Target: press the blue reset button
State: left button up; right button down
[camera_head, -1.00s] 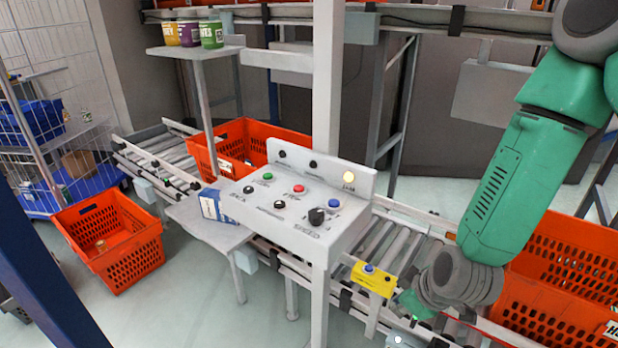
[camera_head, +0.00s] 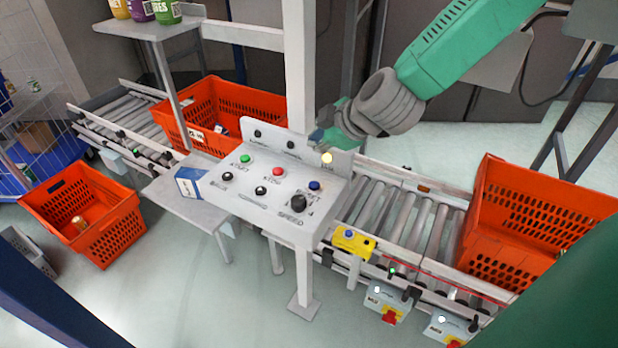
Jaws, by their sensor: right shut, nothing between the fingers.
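A white control panel (camera_head: 235,200) stands in the middle with several coloured buttons and a black speed knob (camera_head: 298,203). The blue button (camera_head: 315,185) is on its right side, above the knob, with a label beside it that looks like RESET. A yellow box (camera_head: 354,242) below the panel also has a blue button (camera_head: 349,233) on top. My right gripper (camera_head: 321,140) is shut and empty. In the picture it is at the panel's raised back board, above the lit yellow lamp (camera_head: 327,158) and the blue button, apart from that button. My left gripper is not in view.
A roller conveyor (camera_head: 400,220) runs behind and right of the panel. Orange totes stand on it at right (camera_head: 530,230) and left (camera_head: 225,105); another tote (camera_head: 90,215) is on the floor. A grey post (camera_head: 299,70) rises behind the panel. A small box (camera_head: 189,182) lies left.

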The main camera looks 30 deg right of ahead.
aim_at(315, 184)
jog(key=shift+a, duration=0.15)
notch_tip(315, 184, down, 8)
jog(key=b, duration=0.7)
jog(key=shift+f+b, duration=0.2)
jog(key=shift+b, duration=0.1)
jog(key=shift+f, duration=0.25)
jog(key=shift+f, duration=0.1)
dwell(0.7)
jog(key=shift+s+f+b, duration=0.1)
jog(key=shift+f+b, duration=0.15)
jog(key=shift+b, duration=0.05)
jog(key=shift+f+b, duration=0.3)
jog(key=shift+f, duration=0.15)
dwell(0.6)
dwell(0.3)
jog(key=shift+r+p, duration=0.9)
jog(key=shift+p, duration=0.05)
